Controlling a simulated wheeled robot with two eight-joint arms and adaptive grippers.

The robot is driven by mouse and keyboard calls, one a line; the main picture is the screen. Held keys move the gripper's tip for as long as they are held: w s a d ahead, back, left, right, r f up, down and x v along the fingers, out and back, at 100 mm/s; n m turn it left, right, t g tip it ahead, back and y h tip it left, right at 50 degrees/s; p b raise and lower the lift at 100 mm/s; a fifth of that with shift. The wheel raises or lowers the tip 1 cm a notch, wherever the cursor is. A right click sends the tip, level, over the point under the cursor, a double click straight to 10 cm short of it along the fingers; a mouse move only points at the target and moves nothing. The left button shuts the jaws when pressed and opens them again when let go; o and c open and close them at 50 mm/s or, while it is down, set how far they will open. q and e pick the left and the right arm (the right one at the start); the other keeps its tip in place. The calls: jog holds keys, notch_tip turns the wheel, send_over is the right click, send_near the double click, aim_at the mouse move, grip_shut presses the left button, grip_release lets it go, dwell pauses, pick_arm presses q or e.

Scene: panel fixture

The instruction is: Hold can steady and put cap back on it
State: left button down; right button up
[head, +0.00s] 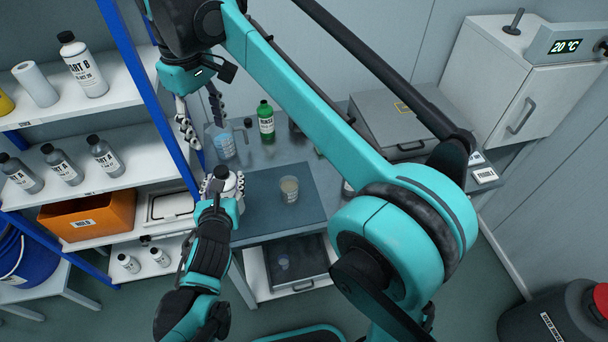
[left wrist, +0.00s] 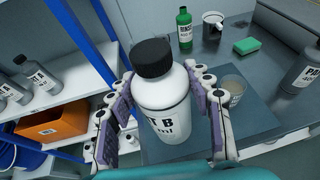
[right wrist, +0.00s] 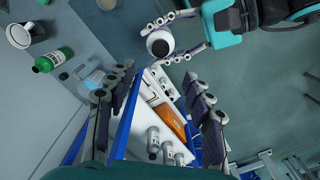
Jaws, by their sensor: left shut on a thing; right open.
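My left gripper (head: 224,187) is shut on a white bottle labelled PART B (left wrist: 164,112), around its body. The bottle stands upright in the grip at the left edge of the bench mat. A black cap (left wrist: 152,57) sits on its neck in the left wrist view; it also shows as a dark disc from above in the right wrist view (right wrist: 160,46). My right gripper (head: 200,122) is open and empty, above and behind the bottle, with its fingers spread (right wrist: 158,80).
A cup (head: 289,188) stands on the dark mat (head: 262,212) to the bottle's right. A clear jug (head: 222,142) and green bottle (head: 266,122) stand behind. A blue shelf post (head: 150,85) and shelves with bottles are left.

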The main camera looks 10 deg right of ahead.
jog(key=s+d+f+m+t, duration=0.2)
jog(key=d+f, duration=0.1)
jog(key=d, duration=0.4)
jog(key=s+d+f+m+t, duration=0.1)
jog(key=s+d+f+m, duration=0.15)
jog(key=d, duration=0.55)
jog(key=s+d+f+m+t, duration=0.2)
jog(key=s+d+f, duration=0.3)
jog(key=f, duration=0.2)
jog(key=s+d+f+m+t, duration=0.2)
jog(key=s+d+f, duration=0.2)
jog(key=f, duration=0.3)
jog(key=shift+s+d+f+m, duration=0.3)
jog(key=shift+s+d+m, duration=0.1)
jog(key=shift+d, duration=0.4)
